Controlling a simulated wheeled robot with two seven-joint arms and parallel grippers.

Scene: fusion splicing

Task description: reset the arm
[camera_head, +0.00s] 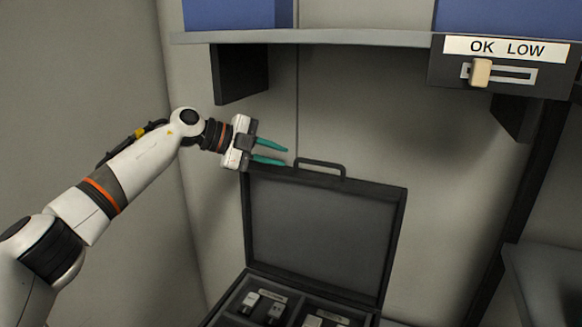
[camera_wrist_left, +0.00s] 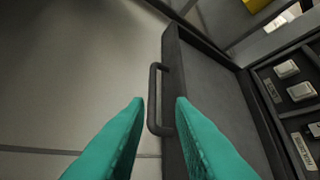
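My left gripper (camera_head: 287,155) has two teal fingers and sits at the upper left corner of the raised lid of a dark case (camera_head: 325,232). Its fingers are apart with nothing between them. The fingers point right, towards the case handle (camera_head: 320,165), and look a little short of it. In the left wrist view, the open fingers (camera_wrist_left: 158,104) frame the handle (camera_wrist_left: 153,98), which lies beyond the tips; I cannot tell whether they touch the lid. My left arm (camera_head: 125,183) reaches in from the left. My right gripper is not in view.
The case is open, with labelled compartments (camera_head: 285,293) holding small pale items. Above it runs a shelf (camera_head: 340,38) with blue boxes (camera_head: 235,14). A panel marked OK LOW (camera_head: 507,47) with a beige slider (camera_head: 480,73) is at the upper right. A grey surface (camera_head: 550,280) stands at the right.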

